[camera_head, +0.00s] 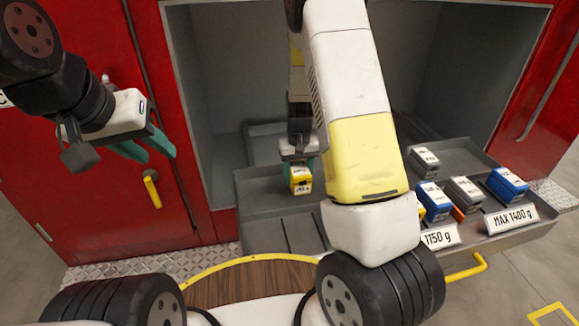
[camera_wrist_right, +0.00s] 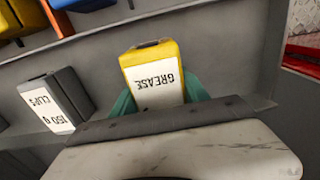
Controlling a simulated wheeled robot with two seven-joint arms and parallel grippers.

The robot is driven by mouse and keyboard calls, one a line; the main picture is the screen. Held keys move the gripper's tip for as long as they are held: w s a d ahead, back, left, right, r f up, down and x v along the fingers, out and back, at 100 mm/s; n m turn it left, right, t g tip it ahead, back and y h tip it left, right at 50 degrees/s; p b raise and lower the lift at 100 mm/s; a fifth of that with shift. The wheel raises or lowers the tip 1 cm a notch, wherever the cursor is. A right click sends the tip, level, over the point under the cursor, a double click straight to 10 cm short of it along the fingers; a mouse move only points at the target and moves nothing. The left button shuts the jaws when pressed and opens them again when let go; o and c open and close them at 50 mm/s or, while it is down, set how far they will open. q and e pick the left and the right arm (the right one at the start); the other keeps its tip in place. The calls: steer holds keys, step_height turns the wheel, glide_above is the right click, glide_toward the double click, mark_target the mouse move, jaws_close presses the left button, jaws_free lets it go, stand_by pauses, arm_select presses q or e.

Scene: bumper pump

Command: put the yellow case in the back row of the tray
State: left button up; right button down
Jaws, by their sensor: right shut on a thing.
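The yellow case (camera_head: 300,186) is in my right gripper (camera_head: 299,167), over the left part of the grey tray (camera_head: 262,226). In the right wrist view the yellow case (camera_wrist_right: 152,60) has a white label reading GREASE and sits between the teal fingertips (camera_wrist_right: 155,95). A grey tray wall (camera_wrist_right: 215,50) runs close behind it. Whether its bottom touches the tray is hidden. My left gripper (camera_head: 147,147) is open and empty in front of the red cabinet.
A grey case (camera_head: 424,162) stands in the right back part. Blue cases (camera_head: 507,185), another grey case (camera_head: 465,193) and partly hidden orange and yellow ones stand in the right front part. The front-left tray floor is clear.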

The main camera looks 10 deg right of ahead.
steer(key=shift+w+d, duration=0.1)
steer(key=shift+w, duration=0.4)
steer(key=shift+s+f, duration=0.1)
steer(key=shift+f, duration=1.65)
steer(key=shift+f, duration=0.15)
steer(key=c, duration=0.6)
jaws_free()
